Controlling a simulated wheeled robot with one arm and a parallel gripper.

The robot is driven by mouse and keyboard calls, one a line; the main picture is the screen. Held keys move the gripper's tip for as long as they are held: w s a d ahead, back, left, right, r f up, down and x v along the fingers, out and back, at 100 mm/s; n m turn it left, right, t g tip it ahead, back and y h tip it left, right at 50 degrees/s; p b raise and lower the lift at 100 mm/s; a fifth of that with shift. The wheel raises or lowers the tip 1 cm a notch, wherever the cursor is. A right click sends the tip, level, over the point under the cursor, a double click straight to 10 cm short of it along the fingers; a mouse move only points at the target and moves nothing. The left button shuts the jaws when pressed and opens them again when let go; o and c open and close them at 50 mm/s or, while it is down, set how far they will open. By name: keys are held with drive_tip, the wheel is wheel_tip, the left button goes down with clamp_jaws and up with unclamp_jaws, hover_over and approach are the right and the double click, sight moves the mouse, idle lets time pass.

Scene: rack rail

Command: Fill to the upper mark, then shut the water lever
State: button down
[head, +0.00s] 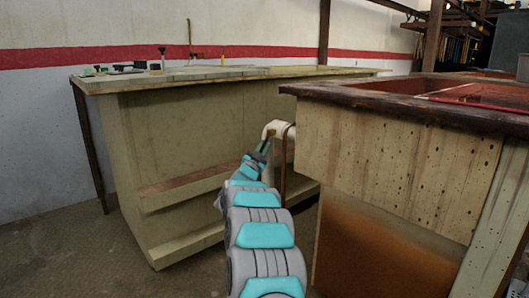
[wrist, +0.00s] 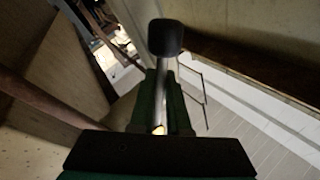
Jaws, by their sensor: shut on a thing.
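My gripper (head: 262,148) reaches to the near end of the wooden cabinet, beside a pale bent pipe-like part (head: 279,129). In the wrist view my gripper (wrist: 162,105) has its dark green fingers shut on a metal rod, which looks like the water lever (wrist: 166,37); its black rounded end sticks out beyond the fingertips. In the head view the lever cannot be made out clearly at the gripper. No container being filled, water level or upper mark can be made out in either view.
A pale workbench (head: 185,84) with small tools on top stands at the back left. The wooden cabinet (head: 400,165) with a dark-edged top fills the right side, close to my arm. Open brown floor (head: 60,255) lies at the left.

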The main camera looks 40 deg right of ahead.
drive_tip(key=shift+r, duration=0.1)
idle(0.3)
drive_tip(key=c, duration=0.9)
unclamp_jaws()
drive_tip(key=v, duration=0.7)
drive_tip(key=shift+s+a, duration=0.25)
drive_tip(key=shift+a, duration=0.1)
